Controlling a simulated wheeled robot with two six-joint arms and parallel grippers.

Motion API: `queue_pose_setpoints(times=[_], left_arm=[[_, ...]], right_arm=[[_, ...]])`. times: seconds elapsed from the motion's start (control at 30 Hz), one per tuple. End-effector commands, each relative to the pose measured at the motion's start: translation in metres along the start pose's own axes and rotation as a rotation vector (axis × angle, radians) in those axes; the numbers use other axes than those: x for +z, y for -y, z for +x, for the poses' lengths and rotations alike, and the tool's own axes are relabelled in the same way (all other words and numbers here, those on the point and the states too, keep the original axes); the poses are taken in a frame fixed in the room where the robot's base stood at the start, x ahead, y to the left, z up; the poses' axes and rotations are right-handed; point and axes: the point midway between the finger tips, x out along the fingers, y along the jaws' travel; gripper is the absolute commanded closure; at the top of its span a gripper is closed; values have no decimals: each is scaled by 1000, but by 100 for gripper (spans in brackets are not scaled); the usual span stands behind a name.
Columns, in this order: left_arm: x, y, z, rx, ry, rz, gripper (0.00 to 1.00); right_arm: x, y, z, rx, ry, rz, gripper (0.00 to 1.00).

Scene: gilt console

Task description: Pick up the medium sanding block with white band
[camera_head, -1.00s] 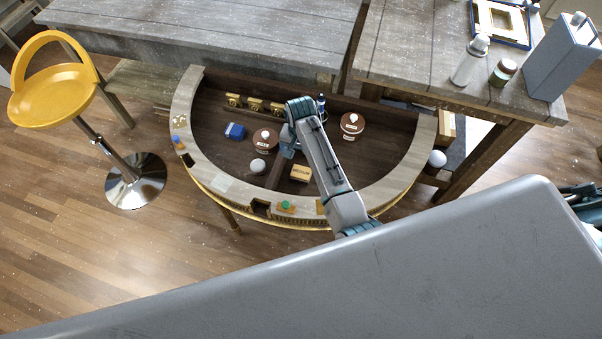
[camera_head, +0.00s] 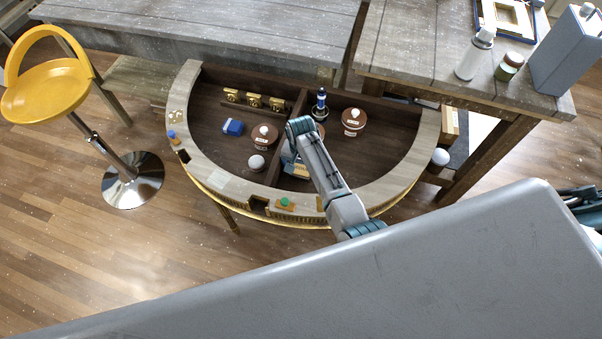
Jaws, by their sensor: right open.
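My left gripper is not in view.
Another brown piece (camera_head: 353,120) stands right. A raised pale rim (camera_head: 215,183) surrounds the recess; a divider (camera_head: 273,172) crosses it.

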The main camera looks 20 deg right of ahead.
Motion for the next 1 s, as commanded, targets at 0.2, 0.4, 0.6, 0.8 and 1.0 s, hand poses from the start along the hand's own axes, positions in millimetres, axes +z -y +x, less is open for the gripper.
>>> queue_pose_setpoints(times=[0.2,0.4,0.6,0.8,1.0], left_arm=[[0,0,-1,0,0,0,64],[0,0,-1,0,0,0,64],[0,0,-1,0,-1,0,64],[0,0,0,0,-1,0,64],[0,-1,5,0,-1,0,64]], right_arm=[[0,0,-1,0,0,0,19],[0,0,-1,0,0,0,58],[0,0,-1,0,0,0,62],[0,0,-5,-1,-1,0,62],[0,1,-26,-3,-3,1,62]])
